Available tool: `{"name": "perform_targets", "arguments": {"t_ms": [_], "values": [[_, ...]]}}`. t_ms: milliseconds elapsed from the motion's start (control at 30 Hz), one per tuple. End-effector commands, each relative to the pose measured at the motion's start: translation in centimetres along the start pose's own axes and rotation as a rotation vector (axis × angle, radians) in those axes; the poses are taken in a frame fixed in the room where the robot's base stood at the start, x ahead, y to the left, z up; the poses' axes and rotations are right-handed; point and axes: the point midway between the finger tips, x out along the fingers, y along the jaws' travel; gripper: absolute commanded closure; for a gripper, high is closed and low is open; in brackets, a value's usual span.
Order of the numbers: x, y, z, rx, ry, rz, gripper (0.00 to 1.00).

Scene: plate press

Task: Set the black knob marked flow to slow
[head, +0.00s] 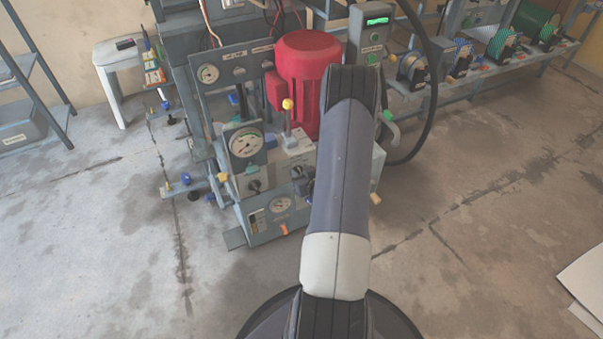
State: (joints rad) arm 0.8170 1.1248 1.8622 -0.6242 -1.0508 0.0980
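The press's hydraulic unit (270,222) stands left of my arm, with small control panels on its front. A small black knob (255,186) sits on the panel below the large round gauge (246,142). A second small dark knob (297,172) sits to its right on another panel. The labels are too small to read, so I cannot tell which knob is marked flow or where either points. My arm crosses the middle of the view and hides the unit's right part. My gripper is not visible; the arm's upper links may hide it.
A red motor (304,75) and a lever with a yellow ball (288,104) rise above the panels. A black hose (433,85) loops at the right. A white stool (117,62) and a rack of reels (500,45) stand behind. The floor in front is clear.

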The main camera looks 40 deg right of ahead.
Motion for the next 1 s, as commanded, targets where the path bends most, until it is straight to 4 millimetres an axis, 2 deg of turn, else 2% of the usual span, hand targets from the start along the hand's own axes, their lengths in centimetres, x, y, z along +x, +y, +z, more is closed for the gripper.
{"name": "perform_targets", "arguments": {"t_ms": [200, 600, 1000], "values": [[0.0, -0.01, -0.01, 0.0, 0.0, 0.0, 0.67], [0.01, 0.0, -0.03, -0.001, 0.0, 0.0, 1.0], [0.17, -0.08, 0.04, -0.024, 0.003, 0.009, 1.0]]}}
